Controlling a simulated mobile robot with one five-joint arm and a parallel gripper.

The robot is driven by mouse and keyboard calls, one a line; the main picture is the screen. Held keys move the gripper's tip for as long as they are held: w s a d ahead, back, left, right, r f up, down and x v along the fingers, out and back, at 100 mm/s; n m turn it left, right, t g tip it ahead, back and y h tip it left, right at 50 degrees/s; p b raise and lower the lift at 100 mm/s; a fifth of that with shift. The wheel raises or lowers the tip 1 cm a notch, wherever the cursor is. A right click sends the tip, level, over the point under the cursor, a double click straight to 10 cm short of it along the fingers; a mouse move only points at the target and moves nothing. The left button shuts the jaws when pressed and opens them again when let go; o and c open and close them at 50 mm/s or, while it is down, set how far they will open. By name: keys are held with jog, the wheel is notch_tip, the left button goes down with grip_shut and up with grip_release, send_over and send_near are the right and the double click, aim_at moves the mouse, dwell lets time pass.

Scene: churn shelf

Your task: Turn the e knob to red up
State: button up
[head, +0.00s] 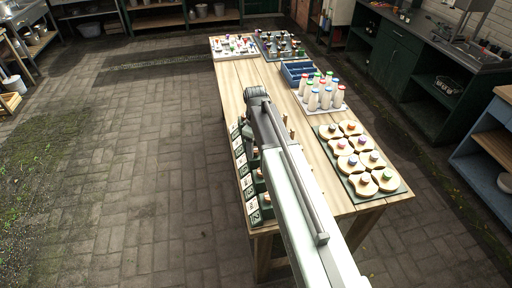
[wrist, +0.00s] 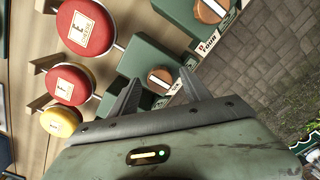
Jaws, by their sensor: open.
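In the wrist view my gripper (wrist: 158,88) is open. Its two dark fingers reach toward a green box (wrist: 143,60). A knob (wrist: 160,80) with a white bar across it shows between the fingertips; I cannot tell whether they touch it. A second green box with a wooden knob (wrist: 208,10) and white bar stands above it. A label (wrist: 207,46) between them seems to read "D FOUR". I cannot read which knob is e, nor see a red mark on either. In the head view my arm hides the gripper and part of the box row (head: 255,205).
Two red discs (wrist: 85,27) and a yellow disc (wrist: 60,122) stand beside the boxes. On the wooden table (head: 232,75) are a tray of bottles (head: 318,95) and a board of round tan pieces (head: 358,160). The paved floor on the left is clear.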

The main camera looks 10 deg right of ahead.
aim_at(255, 149)
notch_tip(255, 149, up, 8)
jog(key=p, duration=0.7)
jog(key=shift+p, duration=0.4)
jog(key=shift+f, duration=0.1)
